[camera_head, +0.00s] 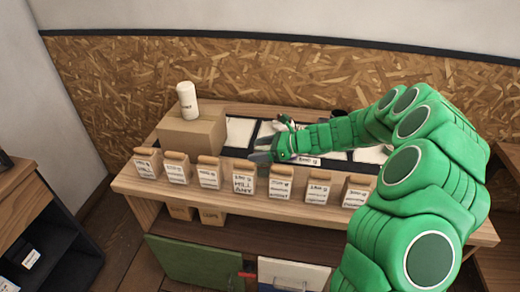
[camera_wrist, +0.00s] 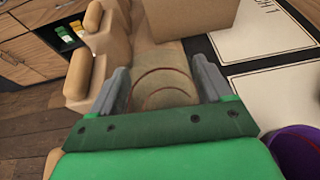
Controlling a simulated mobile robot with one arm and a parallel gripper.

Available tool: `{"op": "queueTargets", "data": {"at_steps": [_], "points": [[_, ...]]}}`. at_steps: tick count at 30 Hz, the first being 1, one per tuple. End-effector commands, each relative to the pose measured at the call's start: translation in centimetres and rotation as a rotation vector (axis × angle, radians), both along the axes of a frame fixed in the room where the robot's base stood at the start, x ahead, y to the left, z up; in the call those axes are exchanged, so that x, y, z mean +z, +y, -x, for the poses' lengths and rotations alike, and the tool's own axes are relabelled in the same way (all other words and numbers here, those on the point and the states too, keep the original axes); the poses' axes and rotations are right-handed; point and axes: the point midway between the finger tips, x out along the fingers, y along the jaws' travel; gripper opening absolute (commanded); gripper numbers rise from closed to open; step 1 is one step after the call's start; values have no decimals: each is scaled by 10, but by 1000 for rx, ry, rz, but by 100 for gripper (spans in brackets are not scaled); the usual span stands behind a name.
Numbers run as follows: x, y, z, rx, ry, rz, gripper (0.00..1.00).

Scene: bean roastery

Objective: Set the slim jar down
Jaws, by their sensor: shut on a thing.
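My gripper (camera_head: 262,150) is low over the near middle part of the table, just behind the row of bags. In the wrist view my gripper (camera_wrist: 165,90) has its two grey fingers on either side of a tan, round-edged thing with curved ring lines, which I take to be the slim jar (camera_wrist: 165,78). The fingers are shut on it. Its lower part is hidden, and I cannot tell whether it touches the table. In the head view the jar is not clearly visible behind my gripper and the bags.
Several labelled bags (camera_head: 208,172) line the table's (camera_head: 135,184) front edge. A cardboard box (camera_head: 192,132) bears a white container (camera_head: 187,100) at the left. White sheets (camera_head: 240,130) lie on dark mats. A purple round container (camera_wrist: 298,150) is close on the right in the wrist view.

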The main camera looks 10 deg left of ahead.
Motion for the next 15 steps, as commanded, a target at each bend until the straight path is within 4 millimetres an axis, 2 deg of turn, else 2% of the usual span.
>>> {"op": "queueTargets", "data": {"at_steps": [8, 9, 12, 15], "points": [[-1, 0, 0, 0, -1, 0, 44], [-2, 0, 0, -1, -1, 0, 82], [-1, 0, 0, -1, -1, 0, 97], [-1, 0, 0, -1, -1, 0, 100]]}}
